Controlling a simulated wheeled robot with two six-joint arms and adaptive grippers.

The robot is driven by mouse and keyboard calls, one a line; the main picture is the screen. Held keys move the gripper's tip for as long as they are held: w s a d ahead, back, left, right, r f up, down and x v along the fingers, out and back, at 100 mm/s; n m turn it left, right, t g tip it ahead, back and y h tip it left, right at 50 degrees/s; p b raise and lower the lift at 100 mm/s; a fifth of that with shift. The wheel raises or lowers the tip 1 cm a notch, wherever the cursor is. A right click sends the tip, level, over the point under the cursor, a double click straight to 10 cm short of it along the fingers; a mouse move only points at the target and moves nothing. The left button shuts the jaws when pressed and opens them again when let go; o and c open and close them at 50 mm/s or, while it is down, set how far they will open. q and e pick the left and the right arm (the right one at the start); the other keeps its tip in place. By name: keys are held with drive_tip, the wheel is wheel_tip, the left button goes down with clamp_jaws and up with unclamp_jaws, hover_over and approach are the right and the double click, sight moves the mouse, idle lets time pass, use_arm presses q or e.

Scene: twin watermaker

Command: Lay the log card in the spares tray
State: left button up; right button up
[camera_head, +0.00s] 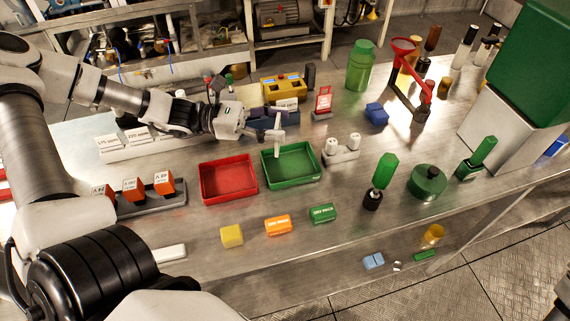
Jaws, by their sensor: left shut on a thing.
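My left gripper (276,127) reaches in from the left and hangs above the back edge of the green tray (291,166). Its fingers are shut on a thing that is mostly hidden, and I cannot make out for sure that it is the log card. A red tray (228,177) stands just left of the green one. Both trays look empty, and I cannot tell from any marking which is the spares tray. A white labelled card or plate (287,103) shows just behind the gripper.
A red stand (322,102), blue block (376,114) and white two-knobbed holder (341,150) are near the green tray. Yellow (232,236), orange (278,225) and green (322,213) blocks lie in front. A red funnel stand (408,85) rises behind right.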

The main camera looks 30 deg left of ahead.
sight(277, 150)
use_arm(q)
wheel_tip(277, 150, down, 8)
drive_tip(key=b, duration=0.2)
drive_tip(key=shift+b, duration=0.35)
drive_tip(key=shift+s+f, duration=0.1)
drive_tip(key=shift+f, duration=0.1)
drive_tip(key=o, duration=1)
drive_tip(key=shift+r, duration=0.15)
